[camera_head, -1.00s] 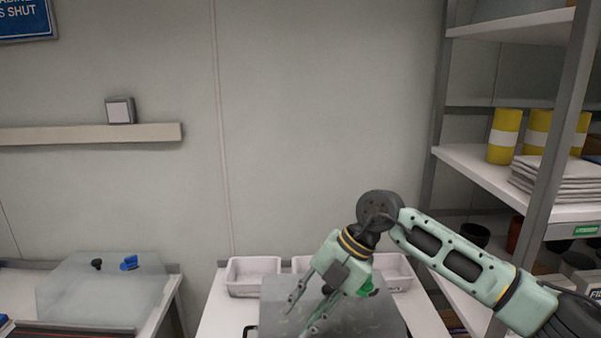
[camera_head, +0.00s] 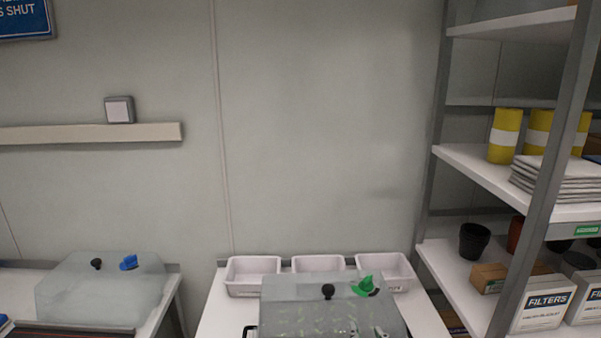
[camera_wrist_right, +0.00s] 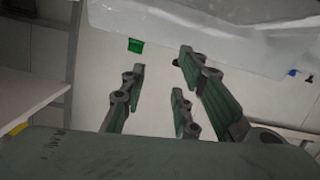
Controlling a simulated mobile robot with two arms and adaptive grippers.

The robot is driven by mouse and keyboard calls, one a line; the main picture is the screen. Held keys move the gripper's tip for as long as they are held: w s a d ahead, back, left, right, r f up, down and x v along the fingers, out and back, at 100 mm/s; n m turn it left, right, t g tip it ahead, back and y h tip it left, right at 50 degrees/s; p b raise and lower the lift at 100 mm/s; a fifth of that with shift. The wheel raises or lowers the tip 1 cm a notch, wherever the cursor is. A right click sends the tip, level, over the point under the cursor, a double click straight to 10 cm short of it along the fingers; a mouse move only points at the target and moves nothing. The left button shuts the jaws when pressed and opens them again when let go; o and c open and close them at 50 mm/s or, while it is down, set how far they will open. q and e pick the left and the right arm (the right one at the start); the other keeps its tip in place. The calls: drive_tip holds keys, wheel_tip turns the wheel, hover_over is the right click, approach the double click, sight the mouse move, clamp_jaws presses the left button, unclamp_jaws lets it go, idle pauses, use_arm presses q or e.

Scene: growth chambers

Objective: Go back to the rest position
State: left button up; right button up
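My right gripper (camera_wrist_right: 162,68) shows in the right wrist view with its fingers spread apart and nothing between them. In the head view the right arm is out of sight, except perhaps for small grey tips at the bottom edge in front of the clear-lidded box (camera_head: 300,290). That box has a black knob (camera_head: 328,291) and a green vent piece (camera_head: 365,286) on top. My left gripper is in neither view.
Three white trays (camera_head: 254,290) stand behind the box on the white table. Another clear lid with a blue piece (camera_head: 129,262) is at left. A shelf rack (camera_head: 480,172) with yellow canisters and filter boxes (camera_head: 545,305) stands at right. The space above the table is clear.

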drive_tip(key=s+d+f+g, duration=0.2)
drive_tip(key=s+f+g, duration=0.3)
drive_tip(key=s, duration=0.4)
drive_tip(key=s+d+f+g+h, duration=0.1)
drive_tip(key=s+d+f+g, duration=0.2)
drive_tip(key=s+f, duration=0.5)
drive_tip(key=s+d+f+g, duration=0.2)
drive_tip(key=s+f+g, duration=0.25)
drive_tip(key=s, duration=0.45)
wheel_tip(320, 180, down, 27)
drive_tip(key=s, duration=0.3)
drive_tip(key=s+d+f+g, duration=0.2)
drive_tip(key=s+d+f, duration=0.1)
drive_tip(key=s+f, duration=1.2)
drive_tip(key=shift+s+f, duration=0.4)
drive_tip(key=shift+s, duration=0.45)
drive_tip(key=shift+w+a, duration=0.1)
drive_tip(key=shift+w, duration=0.05)
